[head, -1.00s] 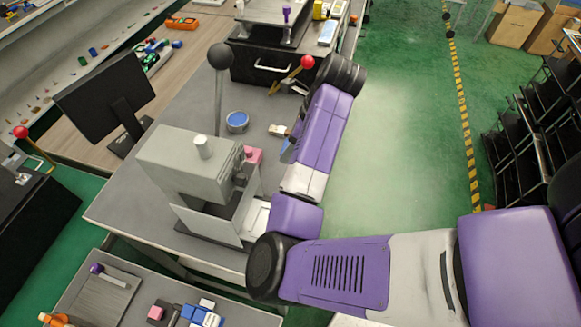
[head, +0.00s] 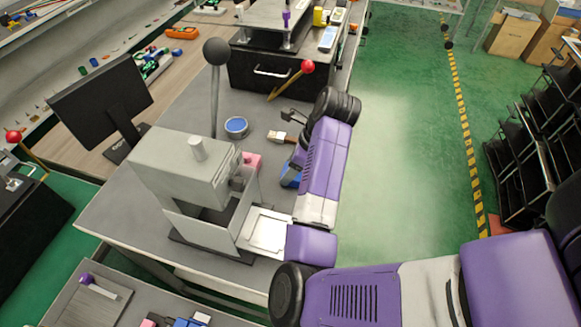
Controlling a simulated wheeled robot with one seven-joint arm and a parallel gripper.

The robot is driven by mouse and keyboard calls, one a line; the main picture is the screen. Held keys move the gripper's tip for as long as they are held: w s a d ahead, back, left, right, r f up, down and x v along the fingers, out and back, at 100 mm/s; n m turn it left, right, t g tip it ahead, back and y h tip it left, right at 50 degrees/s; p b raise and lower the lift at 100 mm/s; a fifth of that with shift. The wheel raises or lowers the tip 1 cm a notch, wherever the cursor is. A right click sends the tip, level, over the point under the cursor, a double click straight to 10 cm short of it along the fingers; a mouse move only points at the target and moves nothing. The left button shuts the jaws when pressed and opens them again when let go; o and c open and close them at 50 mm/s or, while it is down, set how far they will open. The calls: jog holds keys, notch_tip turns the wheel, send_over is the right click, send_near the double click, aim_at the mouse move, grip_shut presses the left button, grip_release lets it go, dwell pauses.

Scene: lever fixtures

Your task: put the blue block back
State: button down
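My gripper (head: 290,116) shows as a small dark shape at the far end of my purple arm, above the grey table, left of my black wrist. Its fingers are too small and dark to tell open from shut, and I see no block in it. A blue object (head: 290,173) lies on the table, partly hidden behind my arm; I cannot tell whether it is a block. Blue block-like pieces (head: 187,322) also show on the lower cart, cut off by the bottom edge, beside a pink piece (head: 150,321).
A grey lever press (head: 190,170) with a black ball knob stands on the table. A blue-topped tin (head: 236,126) and a brush (head: 281,137) lie behind it. A black drawer box (head: 268,70) with a red-knobbed lever (head: 307,66) stands at the back. Green floor is open at right.

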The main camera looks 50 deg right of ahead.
jog(key=c, duration=0.5)
grip_release()
jog(key=shift+f, duration=0.1)
